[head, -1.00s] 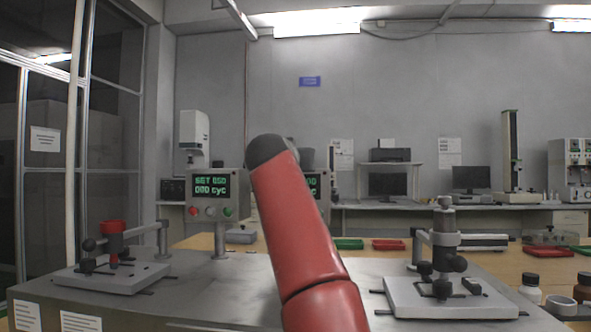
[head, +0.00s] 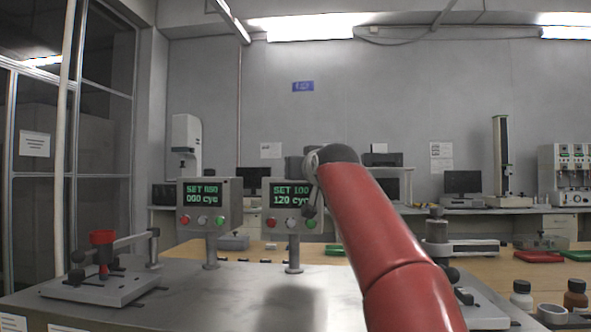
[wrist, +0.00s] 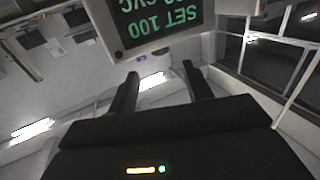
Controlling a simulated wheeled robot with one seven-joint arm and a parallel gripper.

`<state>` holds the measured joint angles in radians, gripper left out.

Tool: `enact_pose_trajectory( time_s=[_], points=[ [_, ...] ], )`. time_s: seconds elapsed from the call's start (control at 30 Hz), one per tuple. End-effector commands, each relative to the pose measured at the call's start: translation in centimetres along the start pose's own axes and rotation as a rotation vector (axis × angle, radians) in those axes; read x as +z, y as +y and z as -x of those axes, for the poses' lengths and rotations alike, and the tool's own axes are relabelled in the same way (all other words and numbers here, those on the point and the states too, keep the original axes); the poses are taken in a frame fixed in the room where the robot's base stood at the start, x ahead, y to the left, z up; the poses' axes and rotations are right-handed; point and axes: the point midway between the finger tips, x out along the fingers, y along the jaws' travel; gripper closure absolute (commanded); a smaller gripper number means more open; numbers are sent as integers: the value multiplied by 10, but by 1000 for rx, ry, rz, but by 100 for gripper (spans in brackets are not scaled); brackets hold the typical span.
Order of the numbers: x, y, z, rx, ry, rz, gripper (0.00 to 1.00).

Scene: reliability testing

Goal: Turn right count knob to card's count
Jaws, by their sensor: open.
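The right control box (head: 265,205) stands on a post above the metal bench. Its screen (head: 287,196) reads SET 100 and 120 cyc, and shows upside down in the wrist view (wrist: 165,18). Below the screen are a red button (head: 271,223), a pale round control (head: 292,224) and a green button (head: 311,223). I cannot tell for sure which is the count knob. My gripper (head: 312,190) is in front of the box's right side, partly hidden by my arm; in the wrist view (wrist: 160,71) its fingers are apart and empty. I cannot make out the card.
A left control box (head: 204,205) with a similar screen stands beside it. Another tester (head: 437,232) is partly behind my arm. Bottles (head: 521,293) stand at the lower right.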

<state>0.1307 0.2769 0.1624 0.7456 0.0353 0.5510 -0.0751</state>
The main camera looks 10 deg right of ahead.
Motion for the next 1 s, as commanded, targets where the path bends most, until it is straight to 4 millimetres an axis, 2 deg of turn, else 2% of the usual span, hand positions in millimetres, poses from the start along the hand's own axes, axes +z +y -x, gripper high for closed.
enact_pose_trajectory(
  time_s=[0.4, 0.57, 0.83, 1.0],
  points=[
    [-2, -1, -62, -1, -3, -2, 50],
    [0, -1, -72, 0, -2, -2, 50],
    [1, 0, -73, 0, -1, -1, 50],
    [1, 0, -73, 1, -2, -1, 71]
  ],
)
